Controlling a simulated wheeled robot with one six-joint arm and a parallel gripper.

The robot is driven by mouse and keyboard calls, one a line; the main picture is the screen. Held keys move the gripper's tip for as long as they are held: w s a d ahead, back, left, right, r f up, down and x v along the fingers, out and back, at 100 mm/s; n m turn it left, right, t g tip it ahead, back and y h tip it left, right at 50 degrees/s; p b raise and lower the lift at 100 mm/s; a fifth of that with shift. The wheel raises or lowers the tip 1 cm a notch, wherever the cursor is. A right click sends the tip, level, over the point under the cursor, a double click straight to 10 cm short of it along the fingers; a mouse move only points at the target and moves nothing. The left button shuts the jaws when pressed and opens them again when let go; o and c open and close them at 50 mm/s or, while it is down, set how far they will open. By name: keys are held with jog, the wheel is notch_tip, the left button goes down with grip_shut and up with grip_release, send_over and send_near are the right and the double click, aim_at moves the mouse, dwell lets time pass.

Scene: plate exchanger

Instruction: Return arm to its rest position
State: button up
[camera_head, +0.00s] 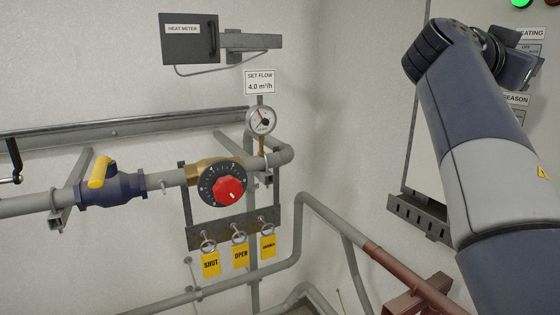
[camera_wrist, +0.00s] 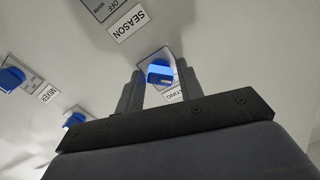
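My arm rises along the right side of the head view, with its wrist near the wall panel (camera_head: 540,97). My gripper (camera_wrist: 160,68) shows in the wrist view with its two fingers apart. A blue knob (camera_wrist: 160,73) appears between the fingertips, narrower than the gap; I see no clear contact, and its depth relative to the tips is hard to judge. A label partly hidden by a finger, reading "...ATING" (camera_wrist: 176,95), is beside it. In the head view the fingers are largely hidden behind my wrist.
The wrist view also shows a SEASON label (camera_wrist: 127,24) and blue knobs at left (camera_wrist: 11,79). In the head view, a pipe carries a valve with a yellow handle (camera_head: 100,172), a red-centred dial (camera_head: 229,190) and a gauge (camera_head: 262,121). Yellow tags (camera_head: 240,256) hang below. A grey bracket (camera_head: 420,215) stands beside my arm.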

jog(key=m+p, duration=0.1)
jog(key=m, duration=0.3)
jog(key=shift+m, duration=0.4)
dwell(0.4)
